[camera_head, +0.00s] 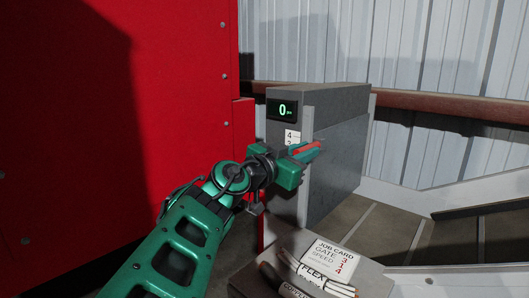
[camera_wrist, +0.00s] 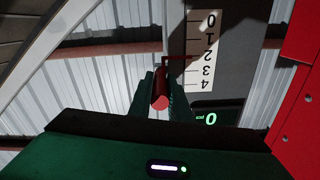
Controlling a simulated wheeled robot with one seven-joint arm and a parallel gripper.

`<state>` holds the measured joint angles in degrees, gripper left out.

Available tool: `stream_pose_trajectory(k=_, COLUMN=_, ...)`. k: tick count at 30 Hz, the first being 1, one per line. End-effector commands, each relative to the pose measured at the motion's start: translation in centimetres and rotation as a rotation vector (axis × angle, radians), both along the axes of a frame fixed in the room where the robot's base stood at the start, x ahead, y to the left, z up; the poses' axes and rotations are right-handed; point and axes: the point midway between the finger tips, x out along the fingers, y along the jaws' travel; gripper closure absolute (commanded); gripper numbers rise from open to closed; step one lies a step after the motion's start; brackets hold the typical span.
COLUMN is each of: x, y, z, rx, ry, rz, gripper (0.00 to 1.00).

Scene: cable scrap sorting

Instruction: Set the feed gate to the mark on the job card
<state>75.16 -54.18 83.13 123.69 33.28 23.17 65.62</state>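The feed gate's red handle (camera_wrist: 160,92) lies between the two fingers of my gripper (camera_wrist: 160,96), which appear closed against its sides. In the head view my gripper (camera_head: 300,158) is at the grey housing's front, with the red handle (camera_head: 306,148) showing. The white job card (camera_head: 333,256) reads GATE and SPEED with red figures 3, 1, 4; the 3 seems in line with GATE.
A green display (camera_head: 283,110) on the grey housing (camera_head: 338,150) reads 0. A large red cabinet (camera_head: 120,120) stands close on the left. Cut cables (camera_head: 310,278) with labels lie in front of the job card. A pale metal frame (camera_head: 440,199) is at right.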

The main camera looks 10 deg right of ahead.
Motion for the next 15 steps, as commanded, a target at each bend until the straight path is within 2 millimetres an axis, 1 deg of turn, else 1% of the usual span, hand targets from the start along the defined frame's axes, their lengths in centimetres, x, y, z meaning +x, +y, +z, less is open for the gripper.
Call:
stream_pose_trajectory(k=5, x=0.1, y=0.1, z=0.3, rx=0.000, ry=-0.003, rz=0.003, gripper=1.00)
stream_pose_trajectory(k=9, x=0.1, y=0.2, z=2.1, rx=0.001, ry=-0.006, rz=0.004, gripper=1.00)
stream_pose_trajectory(k=11, x=0.1, y=0.1, z=2.7, rx=-0.001, ry=-0.005, rz=0.003, gripper=1.00)
stream_pose_trajectory(k=15, x=0.1, y=0.1, z=2.7, rx=-0.003, ry=-0.004, rz=0.003, gripper=1.00)
